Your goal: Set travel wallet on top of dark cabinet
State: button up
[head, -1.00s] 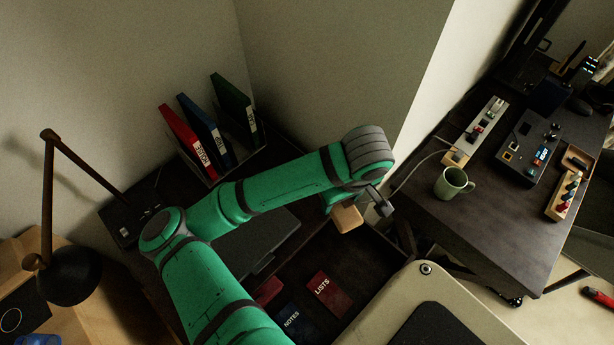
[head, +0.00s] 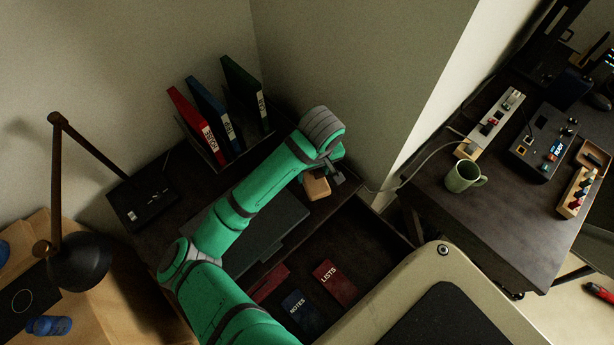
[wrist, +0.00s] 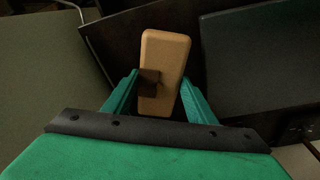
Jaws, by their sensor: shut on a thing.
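The travel wallet appears as a tan block with rounded edges (head: 317,188), and the wrist view (wrist: 168,52) shows it upright between the fingers. My gripper (head: 330,176) is shut on it; the fingers flank its lower part in the wrist view (wrist: 160,80). The dark cabinet (head: 182,163) stands against the wall corner, and its top runs behind my arm. The wallet is over the right end of that top, just beyond the open drawer (head: 385,222). I cannot tell whether it touches the surface. My arm hides part of the top.
Red, blue and green binders (head: 222,125) stand in a holder at the back of the cabinet. A flat dark case (head: 275,240) lies on the top beside my arm. The drawer holds red and blue booklets (head: 333,282). A desk with a green mug (head: 463,177) is at right.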

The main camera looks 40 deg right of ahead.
aim_at(306, 178)
jog(key=shift+w+a+f, duration=0.3)
jog(key=shift+w+f, duration=0.55)
jog(key=f, duration=0.3)
jog(key=shift+w, duration=0.35)
jog(key=shift+a+f, duration=0.2)
jog(key=shift+f, duration=0.05)
jog(key=shift+s+d+f, duration=0.1)
jog(key=shift+s+d, duration=0.15)
jog(key=o, duration=1.2)
jog(key=shift+a, duration=0.1)
jog(key=shift+c, duration=0.2)
jog(key=r, duration=0.7)
jog(key=s+r, duration=0.1)
jog(key=r, duration=0.3)
jog(key=shift+s+a+r, duration=0.1)
jog(key=shift+a+r, duration=0.15)
jog(key=shift+r, duration=0.05)
jog(key=shift+s+a+r, duration=0.1)
jog(key=shift+r, duration=0.15)
